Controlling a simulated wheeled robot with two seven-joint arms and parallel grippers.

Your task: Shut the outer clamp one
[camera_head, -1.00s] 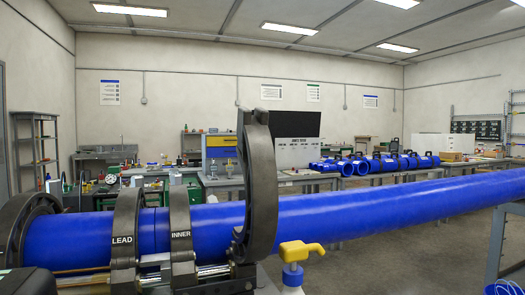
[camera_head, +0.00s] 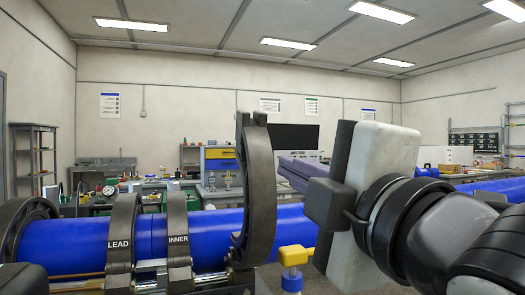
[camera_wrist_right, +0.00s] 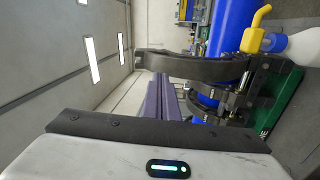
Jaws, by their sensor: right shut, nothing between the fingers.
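The outer clamp is the dark, unlabelled ring half (camera_head: 257,190) standing raised and open around the blue pipe (camera_head: 222,226), right of the clamp marked INNER (camera_head: 178,238). My right gripper (camera_head: 284,165) comes in from the right with its purple fingers shut and empty. Its tips point at the upper part of the raised ring half; I cannot tell whether they touch. My left gripper is not in view.
The clamp marked LEAD (camera_head: 121,243) and another ring at the far left (camera_head: 22,225) sit closed around the pipe. Workbenches line the back.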

